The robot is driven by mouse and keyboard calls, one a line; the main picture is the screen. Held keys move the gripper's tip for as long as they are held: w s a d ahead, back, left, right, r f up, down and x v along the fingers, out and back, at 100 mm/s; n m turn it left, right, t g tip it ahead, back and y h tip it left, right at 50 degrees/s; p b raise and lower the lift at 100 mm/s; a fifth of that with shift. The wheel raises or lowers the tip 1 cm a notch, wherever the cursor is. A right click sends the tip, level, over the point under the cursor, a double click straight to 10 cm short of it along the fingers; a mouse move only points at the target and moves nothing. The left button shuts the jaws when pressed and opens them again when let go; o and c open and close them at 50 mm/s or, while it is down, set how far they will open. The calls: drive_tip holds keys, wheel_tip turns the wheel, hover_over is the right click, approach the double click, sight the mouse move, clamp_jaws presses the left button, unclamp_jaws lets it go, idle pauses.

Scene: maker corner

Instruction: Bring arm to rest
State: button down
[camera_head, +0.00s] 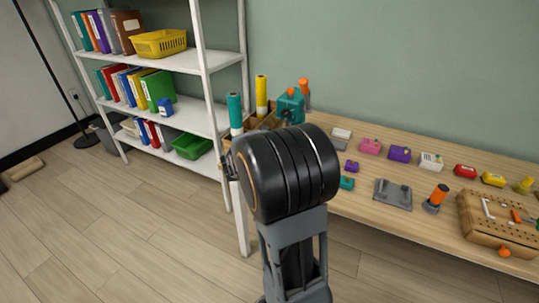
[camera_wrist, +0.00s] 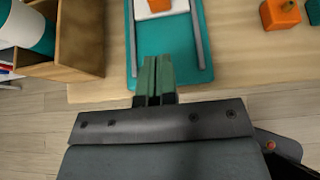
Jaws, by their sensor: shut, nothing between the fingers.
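My gripper (camera_wrist: 156,80) shows in the wrist view with its two green fingers together and nothing between them. Its fingertips overlap the near end of a teal machine (camera_wrist: 171,62) with grey rails; I cannot tell whether they touch it. A teal machine (camera_head: 290,106) also stands at the back left of the bench in the head view. My black and grey arm is raised in the middle of the head view and hides the gripper's fingers there.
The wooden bench (camera_head: 355,210) holds several small coloured blocks, a grey plate (camera_head: 393,194) and a pegboard box (camera_head: 490,222). A wooden bin (camera_wrist: 78,45) is left of my fingers. A white shelf (camera_head: 190,117) stands left. Floor in front is clear.

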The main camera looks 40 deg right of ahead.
drive_tip(key=shift+v, duration=1.3)
